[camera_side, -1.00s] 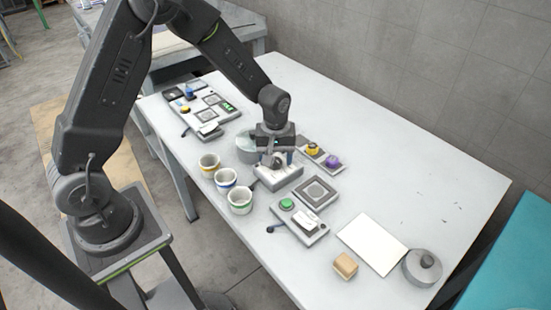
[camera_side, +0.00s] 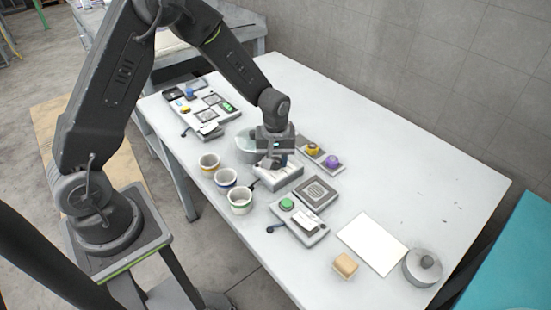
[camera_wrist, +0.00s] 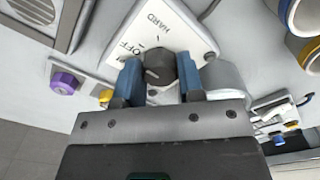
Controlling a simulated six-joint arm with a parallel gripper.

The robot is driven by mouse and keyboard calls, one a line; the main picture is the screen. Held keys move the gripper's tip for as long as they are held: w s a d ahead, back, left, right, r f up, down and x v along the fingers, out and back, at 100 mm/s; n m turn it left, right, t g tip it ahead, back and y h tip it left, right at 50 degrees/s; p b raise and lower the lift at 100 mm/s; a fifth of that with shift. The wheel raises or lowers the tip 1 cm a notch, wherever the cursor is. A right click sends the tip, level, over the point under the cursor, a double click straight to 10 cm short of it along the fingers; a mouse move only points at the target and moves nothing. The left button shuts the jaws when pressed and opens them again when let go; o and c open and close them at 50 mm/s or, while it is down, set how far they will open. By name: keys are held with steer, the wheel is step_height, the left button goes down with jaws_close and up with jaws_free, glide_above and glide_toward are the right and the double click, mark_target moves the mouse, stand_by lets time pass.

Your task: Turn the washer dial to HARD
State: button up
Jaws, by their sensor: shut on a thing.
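The washer dial (camera_wrist: 159,66) is a dark grey round knob on a white box, seen in the wrist view. The box face (camera_wrist: 185,28) has the printed words HARD and OFF, with tick marks near the knob. My gripper (camera_wrist: 159,72) has its blue fingers closed on both sides of the dial. A light mark shows on the knob, but I cannot tell which word it points to. In the side view my gripper (camera_side: 273,163) is down at the white box (camera_side: 283,178), and it mostly hides the dial.
Three ringed cups (camera_side: 228,178) stand left of the box. A square plate (camera_side: 317,190) and a green-button box (camera_side: 303,222) lie in front. Yellow and purple knobs (camera_side: 331,161) sit behind. A white sheet (camera_side: 371,243) and a tan block (camera_side: 345,265) lie at right.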

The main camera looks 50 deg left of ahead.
steer(key=shift+m, duration=0.3)
steer(key=m, duration=0.4)
steer(key=shift+m, duration=2.2)
steer(key=o, duration=0.9)
